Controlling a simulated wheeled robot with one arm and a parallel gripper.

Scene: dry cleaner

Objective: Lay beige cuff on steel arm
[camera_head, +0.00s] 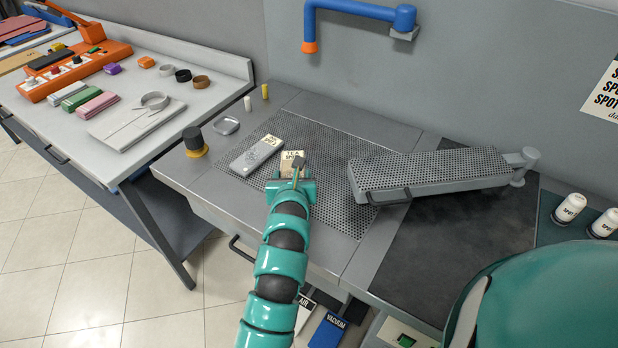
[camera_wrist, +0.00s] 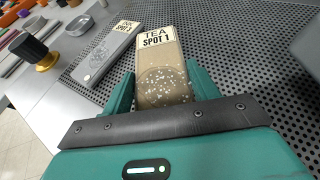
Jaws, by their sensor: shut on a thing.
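The beige cuff (camera_head: 291,158), tagged "TEA SPOT 1", is between the teal fingers of my gripper (camera_head: 293,176), which are shut on it. In the wrist view the cuff (camera_wrist: 158,58) points away from my gripper (camera_wrist: 163,90), with a speckled round patch near the fingers. It is over the perforated steel plate (camera_head: 335,205); I cannot tell whether it touches the plate. The steel arm (camera_head: 430,168), long with a perforated top, extends left from a post at the right, apart from my gripper.
A grey cuff (camera_head: 257,155) tagged as an ink spot lies left of the beige one. A black-and-gold knob (camera_head: 194,142) and small dish (camera_head: 226,125) stand further left. A blue overhead pipe (camera_head: 360,10) with an orange tip hangs at the back. White bottles (camera_head: 569,207) stand right.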

